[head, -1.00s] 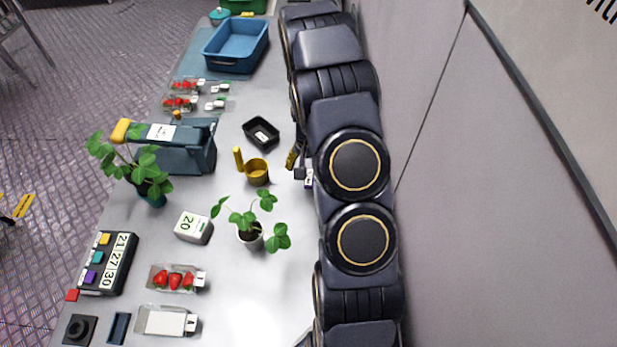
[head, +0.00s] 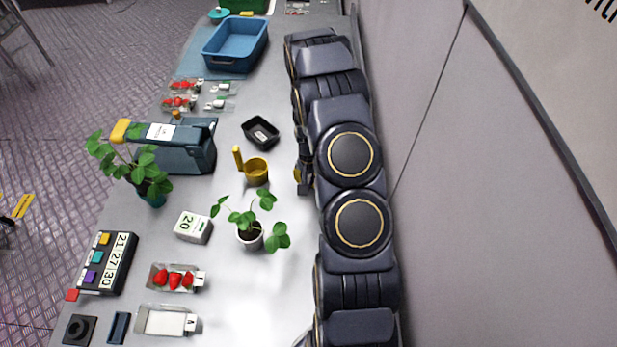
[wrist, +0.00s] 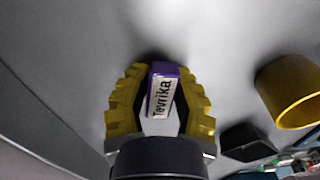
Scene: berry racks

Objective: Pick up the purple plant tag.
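The purple plant tag (wrist: 162,90) has a white label reading "Tevrika" and shows in the wrist view. It sits between the two yellow ridged fingers of my gripper (wrist: 165,80), a little tilted, with its top near the fingertips. The fingers stand on either side of it, with dark gaps between them and its lower part; I do not see a firm hold. In the head view my gripper (head: 298,176) is low at the right edge of the table, and my arm hides the tag.
A yellow cup (head: 256,172) stands left of my gripper; it also shows in the wrist view (wrist: 292,92). A black tray (head: 261,132) lies behind it. A potted plant (head: 249,237) stands in front. A wall (head: 470,200) runs along the right.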

